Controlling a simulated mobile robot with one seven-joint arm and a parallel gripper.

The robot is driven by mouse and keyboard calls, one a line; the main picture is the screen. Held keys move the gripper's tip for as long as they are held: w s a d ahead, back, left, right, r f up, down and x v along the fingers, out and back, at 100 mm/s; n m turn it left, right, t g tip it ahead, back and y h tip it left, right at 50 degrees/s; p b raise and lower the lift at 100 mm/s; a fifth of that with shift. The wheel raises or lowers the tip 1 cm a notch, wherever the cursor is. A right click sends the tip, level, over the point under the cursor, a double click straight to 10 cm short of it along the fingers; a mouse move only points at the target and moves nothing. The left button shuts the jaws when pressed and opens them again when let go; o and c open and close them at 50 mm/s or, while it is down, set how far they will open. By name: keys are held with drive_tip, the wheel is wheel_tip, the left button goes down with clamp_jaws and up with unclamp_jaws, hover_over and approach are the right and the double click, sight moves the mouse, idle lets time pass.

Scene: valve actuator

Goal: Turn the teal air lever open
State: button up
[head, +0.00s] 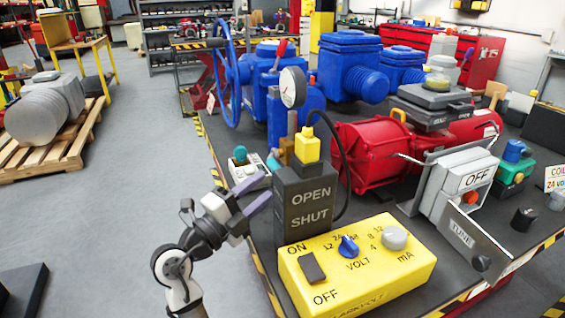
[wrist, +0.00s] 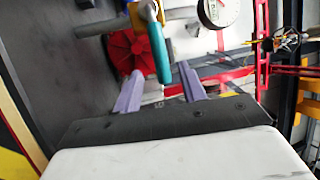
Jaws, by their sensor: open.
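The teal air lever (wrist: 159,52) shows in the wrist view as a long handle hanging from a brass fitting (wrist: 148,10). Its free end lies between the two purple fingertips of my gripper (wrist: 160,74), with a gap on either side. I see no clear contact. In the head view my gripper (head: 267,183) is open beside the dark OPEN/SHUT box (head: 305,200).
A yellow control box (head: 357,268) stands at the table's front. A grey box with a teal knob (head: 240,153) sits by the left edge, close to my gripper. A red actuator (head: 370,155) and blue valve bodies (head: 350,65) stand behind.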

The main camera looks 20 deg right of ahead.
sight(277, 166)
drive_tip(key=p+x, duration=0.2)
drive_tip(key=x, duration=0.6)
drive_tip(key=shift+w, duration=0.15)
drive_tip(key=shift+d, duration=0.1)
clamp_jaws()
